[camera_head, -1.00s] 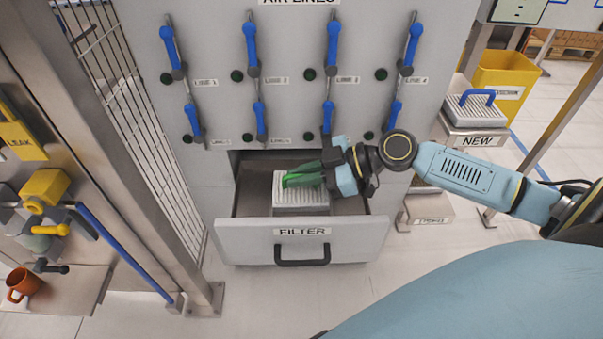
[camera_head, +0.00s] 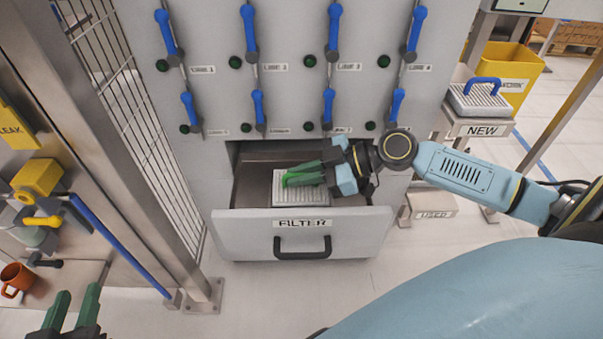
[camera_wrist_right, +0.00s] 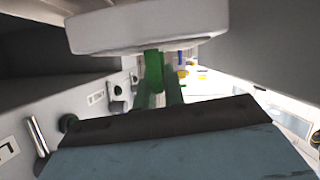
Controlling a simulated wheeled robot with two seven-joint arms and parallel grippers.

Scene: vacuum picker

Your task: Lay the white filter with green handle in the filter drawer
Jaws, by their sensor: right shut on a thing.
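The white filter (camera_head: 300,197) with a ribbed top and green handle (camera_head: 300,179) is inside the open filter drawer (camera_head: 240,232), towards its middle. My right gripper (camera_head: 312,175) reaches in from the right and is shut on the green handle. In the right wrist view the filter's pale side (camera_wrist_right: 150,28) fills the top, with the green handle (camera_wrist_right: 153,70) between the fingers. I cannot tell whether the filter's underside touches the drawer floor. My left gripper (camera_head: 74,312) is at the bottom left, fingers apart and empty, away from the drawer.
A blue-handled filter (camera_head: 478,98) lies on the stand marked NEW (camera_head: 482,128), with a yellow bin (camera_head: 512,75) behind. Blue valve levers (camera_head: 250,38) line the cabinet above the drawer. A metal post and mesh fence (camera_head: 125,120) stand left, near an orange mug (camera_head: 16,280).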

